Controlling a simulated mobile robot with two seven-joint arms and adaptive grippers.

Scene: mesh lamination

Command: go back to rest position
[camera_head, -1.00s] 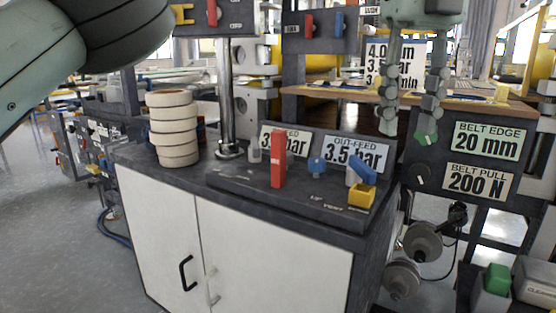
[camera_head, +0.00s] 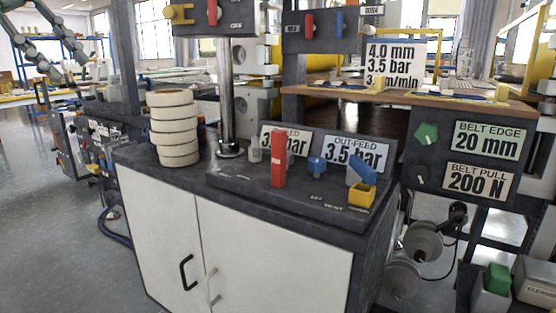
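My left gripper (camera_head: 68,66) is at the upper left edge of the head view. Its two grey fingers are spread apart and point down to the right, with nothing between them. It is well clear of the bench and the control panels. My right gripper is not in view. The green knob (camera_head: 427,137) on the panel at the right is fully visible, with no gripper near it.
A dark-topped cabinet (camera_head: 285,250) holds a stack of cream rolls (camera_head: 174,135), a red lever (camera_head: 278,160), a blue knob (camera_head: 317,166) and a yellow block (camera_head: 361,195). A panel (camera_head: 407,178) stands at the right. Open floor (camera_head: 50,240) lies at the left.

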